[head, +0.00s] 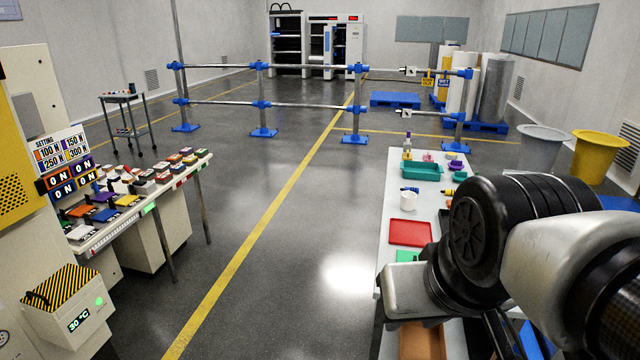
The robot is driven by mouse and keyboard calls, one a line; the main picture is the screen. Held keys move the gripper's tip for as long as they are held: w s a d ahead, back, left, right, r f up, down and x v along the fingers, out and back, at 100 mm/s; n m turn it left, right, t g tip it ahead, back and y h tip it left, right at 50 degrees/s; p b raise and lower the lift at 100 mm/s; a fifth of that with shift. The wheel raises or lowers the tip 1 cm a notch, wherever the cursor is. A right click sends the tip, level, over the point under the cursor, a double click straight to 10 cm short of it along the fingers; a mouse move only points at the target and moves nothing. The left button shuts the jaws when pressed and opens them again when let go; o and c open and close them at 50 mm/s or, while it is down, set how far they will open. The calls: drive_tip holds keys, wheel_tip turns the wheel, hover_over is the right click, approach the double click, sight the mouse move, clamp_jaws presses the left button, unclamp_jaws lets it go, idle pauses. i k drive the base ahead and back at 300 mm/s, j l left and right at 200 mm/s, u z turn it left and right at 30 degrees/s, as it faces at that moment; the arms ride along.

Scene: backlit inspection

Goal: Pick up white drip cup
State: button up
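A small white cup (408,202) stands upright on the white table (396,268) at the right in the head view. It is just behind a red tray (410,233) and in front of a teal bin (422,171). Small blue and dark items (410,189) lie close behind the cup. My arm fills the lower right and covers much of the table's right side and front. My gripper cannot be made out in this view. Nothing is seen touching the cup from above.
A grey bin (543,146) and a yellow bin (598,155) stand right of the table. Blue-footed rails (310,105) cross the room behind. The middle floor is clear.

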sight(408, 199)
drive_tip(key=z, duration=0.5)
drive_tip(key=i+j+u, duration=0.25)
drive_tip(key=j+u, duration=0.25)
drive_tip(key=i+j+u, duration=0.3)
drive_tip(key=j+u, duration=0.15)
drive_tip(key=i+j+u, duration=0.5)
drive_tip(key=i+j+z, duration=0.1)
drive_tip(key=i+z, duration=0.35)
drive_tip(key=i+j+z, duration=0.3)
drive_tip(key=i+z, duration=0.15)
drive_tip(key=i+l+z, duration=0.1)
drive_tip(key=i+z, duration=0.25)
drive_tip(key=i, duration=0.4)
drive_tip(key=i+j+z, duration=0.1)
drive_tip(key=i+z, duration=0.25)
drive_tip(key=i, duration=0.4)
drive_tip(key=i+z, duration=0.3)
drive_tip(key=z, duration=0.15)
drive_tip(key=i+j+z, duration=0.15)
drive_tip(key=i+z, duration=0.15)
drive_tip(key=z, duration=0.15)
drive_tip(key=i+j+z, duration=0.2)
drive_tip(key=z, duration=0.3)
drive_tip(key=i+j+z, duration=0.1)
drive_tip(key=i+z, duration=0.15)
drive_tip(key=z, duration=0.25)
drive_tip(key=i+j+z, duration=0.15)
drive_tip(key=z, duration=0.35)
drive_tip(key=i+j+z, duration=0.25)
drive_tip(key=z, duration=0.25)
